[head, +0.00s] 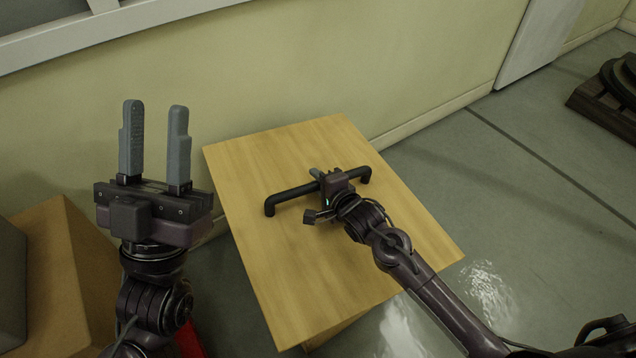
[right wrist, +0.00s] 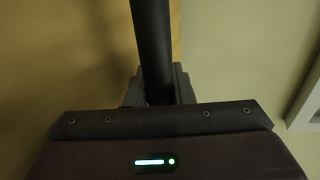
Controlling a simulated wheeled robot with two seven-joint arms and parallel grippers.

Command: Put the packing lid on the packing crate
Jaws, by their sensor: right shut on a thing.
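The packing lid (head: 290,250) is a flat light-wood board with a black bar handle (head: 292,193) across its upper part. My right gripper (head: 318,176) is at the middle of the handle, shut on it. In the right wrist view the dark handle (right wrist: 153,45) runs up from between the fingers. The packing crate is mostly hidden under the lid; a strip of wood (head: 335,328) shows below the lid's near edge. I cannot tell whether the lid rests flat on it. My left gripper (head: 154,140) is open and empty, raised to the left of the lid.
A cardboard-coloured box (head: 60,265) stands at the lower left, with a grey object (head: 10,285) beside it. A red thing (head: 190,340) shows low behind my left arm. A pale wall is behind the lid. The floor to the right is clear up to a dark stack (head: 612,95).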

